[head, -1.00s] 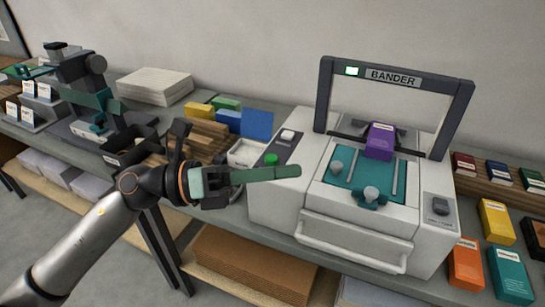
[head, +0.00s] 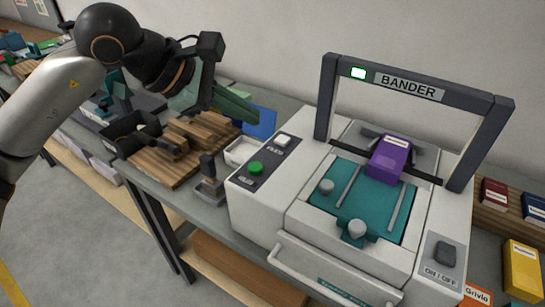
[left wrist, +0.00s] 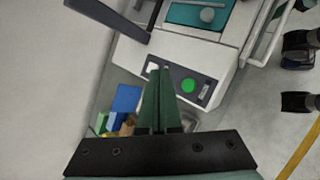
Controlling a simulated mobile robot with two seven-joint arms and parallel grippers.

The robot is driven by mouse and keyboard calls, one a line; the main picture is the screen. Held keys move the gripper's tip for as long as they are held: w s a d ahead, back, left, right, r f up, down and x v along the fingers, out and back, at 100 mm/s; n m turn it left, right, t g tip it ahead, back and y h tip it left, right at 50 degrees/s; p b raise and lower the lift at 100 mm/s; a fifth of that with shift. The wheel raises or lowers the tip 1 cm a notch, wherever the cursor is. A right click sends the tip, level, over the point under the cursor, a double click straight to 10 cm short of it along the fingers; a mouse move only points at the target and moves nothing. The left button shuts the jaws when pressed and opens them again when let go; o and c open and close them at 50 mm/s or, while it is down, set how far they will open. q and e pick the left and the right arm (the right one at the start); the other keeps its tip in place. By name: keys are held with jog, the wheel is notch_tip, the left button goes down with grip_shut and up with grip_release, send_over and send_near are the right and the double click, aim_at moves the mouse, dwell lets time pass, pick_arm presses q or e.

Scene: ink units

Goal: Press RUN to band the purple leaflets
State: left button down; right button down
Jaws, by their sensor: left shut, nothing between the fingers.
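The bander (head: 440,240) is a white machine with a dark arch. A purple leaflet stack (head: 390,158) lies on its teal bed (head: 375,210), under the arch. The green button (head: 255,168), with a small label below it, is on the dark left panel; a white button (head: 283,140) is behind it. Both show in the left wrist view, the green button (left wrist: 188,86) right of my fingertips. My left gripper (head: 254,113) is shut and empty, raised left of and behind the panel, apart from the buttons. My right gripper is not in view.
A green lamp (head: 358,72) is lit on the arch. Wooden blocks (head: 180,150), a blue card (head: 258,120) and a small stamp-like tool (head: 209,185) are left of the machine. An ON/OFF switch (head: 446,252) is at its right front. Coloured packs (head: 522,268) lie at right.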

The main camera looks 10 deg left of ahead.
aim_at(249, 167)
pick_arm(q)
jog(key=shift+w+a+r, duration=0.15)
jog(key=shift+w+r, duration=0.05)
jog(key=shift+w, duration=0.15)
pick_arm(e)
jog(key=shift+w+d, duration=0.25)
